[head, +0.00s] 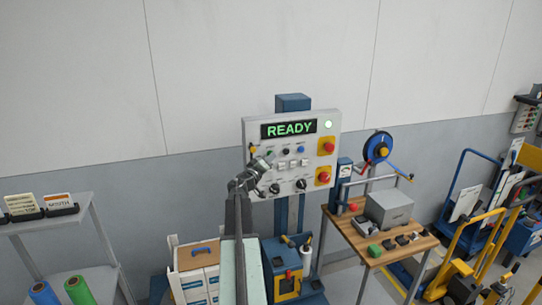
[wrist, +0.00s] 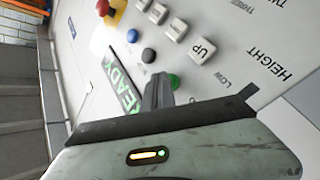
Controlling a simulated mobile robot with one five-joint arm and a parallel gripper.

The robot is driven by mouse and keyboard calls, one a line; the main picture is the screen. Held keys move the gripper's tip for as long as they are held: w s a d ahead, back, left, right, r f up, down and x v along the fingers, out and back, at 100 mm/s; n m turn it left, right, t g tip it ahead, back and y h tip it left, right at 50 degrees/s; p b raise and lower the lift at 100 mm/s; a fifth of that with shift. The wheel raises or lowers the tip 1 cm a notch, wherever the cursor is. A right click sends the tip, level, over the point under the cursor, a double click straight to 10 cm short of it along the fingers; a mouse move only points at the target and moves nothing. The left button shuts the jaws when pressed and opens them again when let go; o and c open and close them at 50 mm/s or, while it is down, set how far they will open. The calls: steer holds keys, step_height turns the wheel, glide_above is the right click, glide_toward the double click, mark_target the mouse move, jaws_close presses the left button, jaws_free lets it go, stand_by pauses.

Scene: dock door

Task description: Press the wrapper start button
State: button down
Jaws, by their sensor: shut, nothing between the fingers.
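The wrapper's control panel (head: 290,128) is upright on a blue column and shows READY on its display (head: 289,129). In the wrist view the panel appears turned, with a green button (wrist: 174,81), a black button (wrist: 148,55) and a blue button (wrist: 133,36) in a row. No label naming the start button is readable. My gripper (head: 263,161) is in front of the panel's left part. In the wrist view my gripper (wrist: 160,76) is shut and empty, its tip beside the green button and partly over it. I cannot tell whether they touch.
Red mushroom buttons on yellow plates (head: 327,147) line the panel's right side. Grey keys (wrist: 201,50), one marked UP, sit near the coloured buttons. Dark knobs (head: 301,185) are lower down. A wooden table (head: 369,249) with a grey box stands to the right.

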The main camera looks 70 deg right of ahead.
steer(key=shift+w+d, duration=0.1)
steer(key=shift+d, duration=0.05)
stand_by(0.4)
steer(key=shift+s+a, duration=0.6)
steer(key=shift+a, duration=0.1)
